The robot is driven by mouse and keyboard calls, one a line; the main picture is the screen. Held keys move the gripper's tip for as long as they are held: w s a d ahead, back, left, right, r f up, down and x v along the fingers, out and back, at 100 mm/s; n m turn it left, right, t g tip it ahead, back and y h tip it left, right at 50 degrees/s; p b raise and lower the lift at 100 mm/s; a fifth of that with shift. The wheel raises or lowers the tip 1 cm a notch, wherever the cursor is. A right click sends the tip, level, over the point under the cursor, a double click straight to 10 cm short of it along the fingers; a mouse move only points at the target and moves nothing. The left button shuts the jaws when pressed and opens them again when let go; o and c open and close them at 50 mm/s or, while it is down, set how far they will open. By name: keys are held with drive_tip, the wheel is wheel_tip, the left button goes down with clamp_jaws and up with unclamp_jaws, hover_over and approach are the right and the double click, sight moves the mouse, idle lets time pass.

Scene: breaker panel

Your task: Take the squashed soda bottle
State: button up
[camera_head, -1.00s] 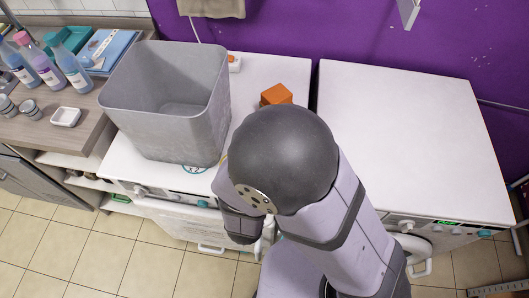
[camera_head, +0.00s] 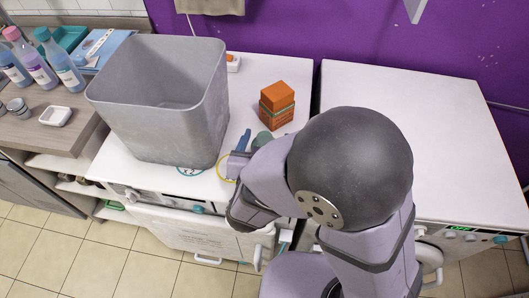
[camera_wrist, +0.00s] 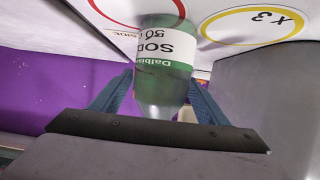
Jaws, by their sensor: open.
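In the head view a small green part of the bottle (camera_head: 263,138) shows beside my gripper (camera_head: 240,150); my arm hides the rest.
A grey bin (camera_head: 165,125) stands close on the left. An orange-brown box stack (camera_head: 277,108) is just behind the bottle. The right white machine top (camera_head: 430,120) is clear. Bottles (camera_head: 60,65) stand on the left counter.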

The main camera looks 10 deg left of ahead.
drive_tip(key=shift+w+f, duration=0.25)
drive_tip(key=shift+w, duration=0.35)
drive_tip(key=c, duration=1.1)
wheel_tip(320, 180, up, 10)
drive_tip(key=shift+r+p, duration=0.1)
drive_tip(key=shift+p, duration=1.15)
